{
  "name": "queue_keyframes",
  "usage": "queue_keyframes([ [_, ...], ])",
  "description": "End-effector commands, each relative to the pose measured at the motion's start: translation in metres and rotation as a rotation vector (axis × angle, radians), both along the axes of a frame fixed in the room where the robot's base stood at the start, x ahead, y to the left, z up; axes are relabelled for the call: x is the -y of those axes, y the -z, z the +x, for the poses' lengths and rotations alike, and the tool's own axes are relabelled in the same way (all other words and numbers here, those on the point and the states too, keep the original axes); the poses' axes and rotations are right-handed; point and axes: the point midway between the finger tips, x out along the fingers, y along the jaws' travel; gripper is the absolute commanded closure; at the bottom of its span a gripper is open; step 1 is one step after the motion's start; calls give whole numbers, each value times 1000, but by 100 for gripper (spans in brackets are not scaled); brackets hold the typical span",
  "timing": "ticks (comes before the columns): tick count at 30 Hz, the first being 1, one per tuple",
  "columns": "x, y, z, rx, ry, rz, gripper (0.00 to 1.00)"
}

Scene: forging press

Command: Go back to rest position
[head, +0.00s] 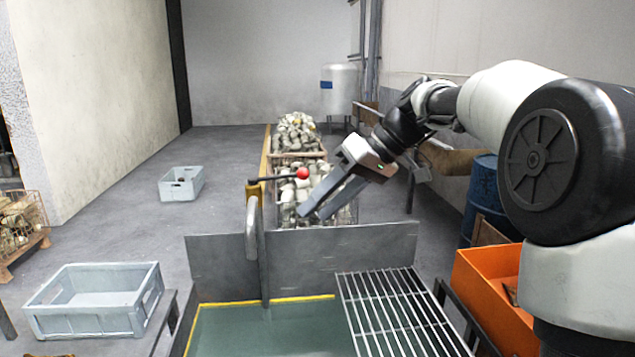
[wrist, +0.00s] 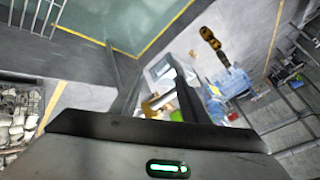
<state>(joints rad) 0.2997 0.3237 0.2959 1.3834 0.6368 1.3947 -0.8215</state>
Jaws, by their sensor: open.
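My gripper (head: 318,208) is open and empty in the head view. It hangs in the air at the end of my arm, above the back wall of the green-bottomed tank (head: 265,330) and in front of the metal baskets of parts. A lever with a red ball knob (head: 302,173) stands just left of my gripper in the picture; I cannot tell the depth gap between them. In the wrist view, the two fingers of my gripper (wrist: 155,75) are spread with nothing held between them.
A metal grate (head: 395,310) covers the tank's right side. An orange bin (head: 490,285) and a blue barrel (head: 483,195) stand at the right. A grey crate (head: 95,318) is at the front left, another crate (head: 180,190) on the floor behind. Floor at the left is largely clear.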

Motion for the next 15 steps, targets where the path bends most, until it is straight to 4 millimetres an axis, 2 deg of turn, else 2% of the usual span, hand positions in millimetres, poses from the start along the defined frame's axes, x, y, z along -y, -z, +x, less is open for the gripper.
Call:
queue_keyframes([
  [1,1,1,-24,-11,51,-75,59],
  [5,20,12,-80,-30,221,-244,59],
  [9,51,27,-141,-11,410,-374,59],
  [12,72,39,-177,15,523,-428,59],
  [15,88,52,-205,38,609,-455,59],
])
